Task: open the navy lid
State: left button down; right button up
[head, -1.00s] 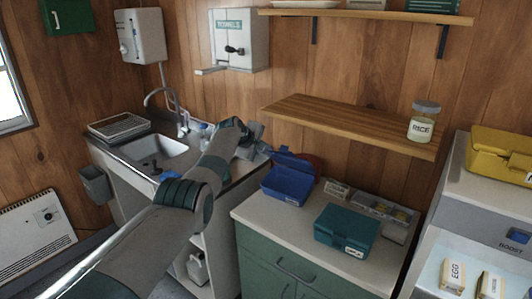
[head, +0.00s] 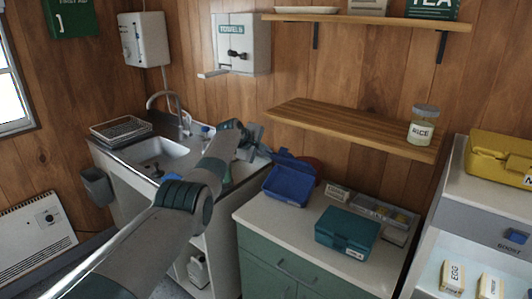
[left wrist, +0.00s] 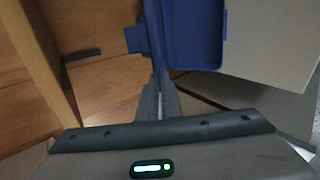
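The navy box (head: 285,188) stands on the counter with its navy lid (head: 294,164) raised and leaning back, so the box is open. In the left wrist view the open box (left wrist: 195,40) is at the top, and the lid (left wrist: 154,30) shows nearly edge-on beside it. My left gripper (head: 266,151) is at the left edge of the lid. In the left wrist view its fingers (left wrist: 159,82) are together, with their tips at the lid's near end. I cannot tell whether any of the lid's edge is between them. My right gripper is out of view.
A teal box (head: 346,230) stands closed on the counter (head: 270,222), right of the navy box. A grey divided tray (head: 398,234) is behind it. A wooden shelf (head: 340,125) with a rice jar (head: 422,128) hangs above. A sink (head: 160,148) is at the left.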

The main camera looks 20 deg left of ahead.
pick_arm(q)
jog(key=shift+r, duration=0.1)
jog(key=c, duration=2)
grip_release()
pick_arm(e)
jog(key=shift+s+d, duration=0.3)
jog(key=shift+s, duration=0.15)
pick_arm(q)
jog(key=shift+s, duration=0.15)
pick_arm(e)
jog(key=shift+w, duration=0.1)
pick_arm(q)
jog(key=shift+b+v, duration=1.95)
jog(key=shift+v, duration=6.7)
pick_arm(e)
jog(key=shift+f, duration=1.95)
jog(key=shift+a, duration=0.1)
